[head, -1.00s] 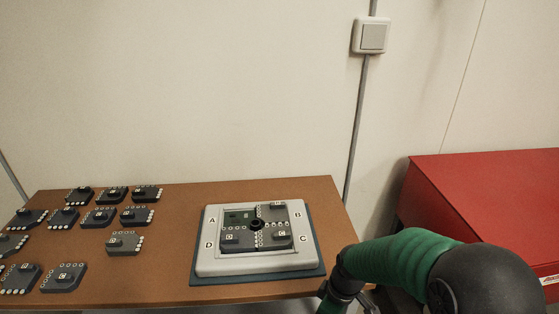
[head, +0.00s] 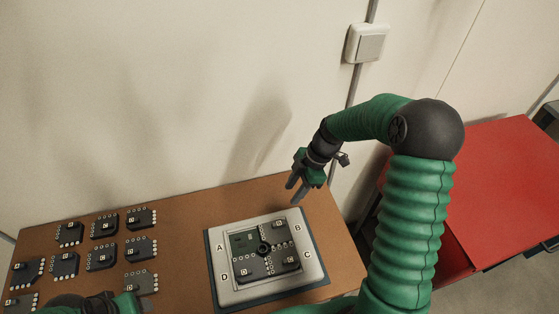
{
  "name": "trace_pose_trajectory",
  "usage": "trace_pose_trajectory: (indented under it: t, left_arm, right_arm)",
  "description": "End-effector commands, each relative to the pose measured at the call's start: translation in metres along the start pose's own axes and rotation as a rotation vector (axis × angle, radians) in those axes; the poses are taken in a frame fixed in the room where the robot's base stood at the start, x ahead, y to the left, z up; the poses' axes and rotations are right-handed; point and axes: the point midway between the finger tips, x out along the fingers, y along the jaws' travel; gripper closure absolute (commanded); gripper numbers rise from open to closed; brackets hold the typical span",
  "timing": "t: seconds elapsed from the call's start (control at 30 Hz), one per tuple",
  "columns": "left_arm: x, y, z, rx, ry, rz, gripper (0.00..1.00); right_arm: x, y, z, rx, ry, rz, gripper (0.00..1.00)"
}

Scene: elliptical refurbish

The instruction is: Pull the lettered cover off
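The lettered cover (head: 230,292) is a pale grey rectangular frame marked A, B, C and D, lying flat on a dark blue-grey base (head: 215,275) on the table. Inside it, dark modules sit by B, C and D, and a green board (head: 243,241) shows by A. A black round knob (head: 263,249) is at the centre. My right gripper (head: 298,193) is above and behind the cover's B corner, fingers pointing down, apart from it and empty; its two fingers look parted. My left gripper (head: 128,303) is only partly in view at the bottom edge, left of the cover.
Several dark modules (head: 102,257) lie in rows on the left of the brown table (head: 185,220). A red cabinet (head: 495,190) stands to the right. A light switch (head: 367,43) is on the wall behind. Table space between modules and cover is clear.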

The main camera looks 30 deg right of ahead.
Motion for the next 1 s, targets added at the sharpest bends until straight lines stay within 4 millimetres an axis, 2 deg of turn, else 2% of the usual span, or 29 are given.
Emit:
trace_pose_trajectory:
  t: [0.07, 0.17, 0.7, 0.83, 1.0]
  left_arm:
    - [-0.002, 0.000, 0.001, -0.001, 0.001, 0.000, 0.34]
    - [-0.004, 0.000, 0.001, -0.001, 0.001, 0.000, 0.34]
    - [-0.025, 0.000, -0.010, 0.000, -0.004, 0.000, 0.34]
    - [-0.028, 0.000, -0.011, 0.000, -0.004, 0.000, 0.34]
    - [-0.028, 0.000, -0.011, 0.000, -0.004, 0.000, 0.34]
  right_arm:
    - [0.003, -0.002, 0.000, -0.004, 0.004, -0.002, 0.60]
    - [0.017, -0.003, 0.000, -0.003, 0.004, -0.004, 0.60]
    - [0.142, 0.000, -0.001, -0.002, 0.001, -0.008, 0.60]
    - [0.161, 0.001, 0.000, -0.002, 0.002, -0.004, 0.60]
    - [0.171, 0.002, 0.000, -0.001, 0.000, -0.002, 0.60]
